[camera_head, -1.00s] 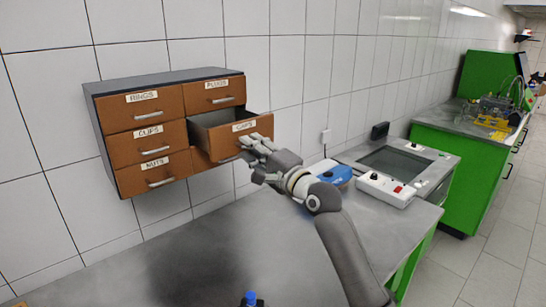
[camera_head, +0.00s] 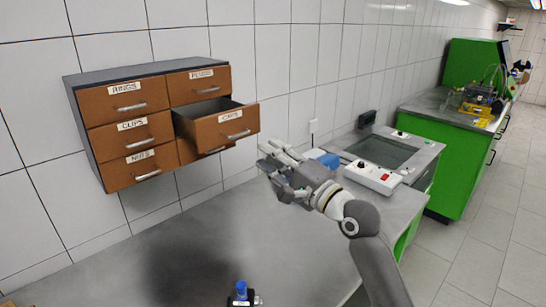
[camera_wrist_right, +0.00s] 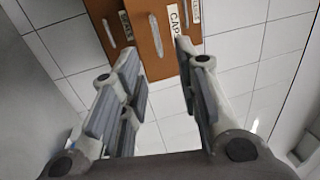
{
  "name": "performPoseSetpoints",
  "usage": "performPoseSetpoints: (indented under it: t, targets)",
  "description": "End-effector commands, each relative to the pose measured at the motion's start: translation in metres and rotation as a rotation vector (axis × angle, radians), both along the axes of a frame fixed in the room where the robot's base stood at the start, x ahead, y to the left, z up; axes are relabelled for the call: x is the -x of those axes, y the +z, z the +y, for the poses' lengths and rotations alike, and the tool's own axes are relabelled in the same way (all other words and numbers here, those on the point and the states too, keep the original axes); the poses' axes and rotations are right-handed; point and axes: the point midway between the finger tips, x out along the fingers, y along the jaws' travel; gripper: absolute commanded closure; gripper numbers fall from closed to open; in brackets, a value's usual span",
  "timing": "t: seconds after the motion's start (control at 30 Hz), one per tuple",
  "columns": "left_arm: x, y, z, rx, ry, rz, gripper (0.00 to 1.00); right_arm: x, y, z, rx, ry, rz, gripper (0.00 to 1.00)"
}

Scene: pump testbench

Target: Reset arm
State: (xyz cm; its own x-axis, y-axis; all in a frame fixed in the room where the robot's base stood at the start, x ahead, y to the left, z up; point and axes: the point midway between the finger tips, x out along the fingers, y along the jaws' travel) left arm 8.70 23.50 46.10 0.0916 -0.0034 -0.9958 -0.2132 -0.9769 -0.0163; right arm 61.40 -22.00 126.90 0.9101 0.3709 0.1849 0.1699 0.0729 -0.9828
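My right gripper (camera_head: 270,168) hangs in the air in front of the wall, to the right of the drawer cabinet (camera_head: 145,70). It is apart from the pulled-out CAPS drawer (camera_head: 228,130). In the right wrist view its fingers (camera_wrist_right: 160,65) are spread with nothing between them, and the cabinet's brown drawer fronts (camera_wrist_right: 143,30) lie beyond them. The CAPS drawer stands open, and the other labelled drawers look shut. What lies inside the open drawer cannot be made out. My left gripper is not in view.
A grey table (camera_head: 215,238) is mostly clear below the cabinet. A small blue-topped object (camera_head: 241,291) is at the bottom edge. A green bench (camera_head: 440,140) stands farther right.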

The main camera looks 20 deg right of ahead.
Motion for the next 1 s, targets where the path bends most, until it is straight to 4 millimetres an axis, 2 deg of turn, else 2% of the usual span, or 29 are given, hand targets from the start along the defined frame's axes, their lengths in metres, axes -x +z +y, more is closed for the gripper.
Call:
performPoseSetpoints:
  t: [0.27, 0.37, 0.47, 0.57, 0.6, 0.67, 0.7, 0.8, 0.9, 1.0]
  targets:
    - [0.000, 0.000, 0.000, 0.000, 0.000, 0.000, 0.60, 0.000, 0.000, 0.000, 0.002, 0.000, 0.000, 0.70]
    - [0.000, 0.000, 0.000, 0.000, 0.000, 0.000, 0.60, 0.002, -0.015, 0.004, 0.045, -0.004, 0.021, 0.70]
    - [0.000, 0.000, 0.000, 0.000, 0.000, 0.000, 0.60, 0.011, -0.055, 0.014, 0.176, -0.012, 0.078, 0.70]
    - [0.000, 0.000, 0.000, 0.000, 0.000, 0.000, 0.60, 0.032, -0.118, 0.026, 0.395, -0.009, 0.168, 0.70]
    - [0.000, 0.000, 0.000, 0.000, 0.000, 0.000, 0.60, 0.045, -0.146, 0.030, 0.498, 0.001, 0.207, 0.70]
    - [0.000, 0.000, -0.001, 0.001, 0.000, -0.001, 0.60, 0.066, -0.185, 0.035, 0.649, 0.024, 0.267, 0.70]
    - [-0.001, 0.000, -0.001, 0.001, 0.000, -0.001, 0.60, 0.082, -0.209, 0.037, 0.748, 0.045, 0.304, 0.70]
    - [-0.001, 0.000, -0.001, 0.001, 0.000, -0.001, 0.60, 0.127, -0.265, 0.038, 0.987, 0.122, 0.395, 0.70]
    - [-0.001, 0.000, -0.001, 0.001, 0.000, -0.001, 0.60, 0.178, -0.310, 0.037, 1.201, 0.228, 0.477, 0.70]
    - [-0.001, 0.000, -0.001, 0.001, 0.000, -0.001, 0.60, 0.225, -0.340, 0.032, 1.373, 0.341, 0.544, 0.70]
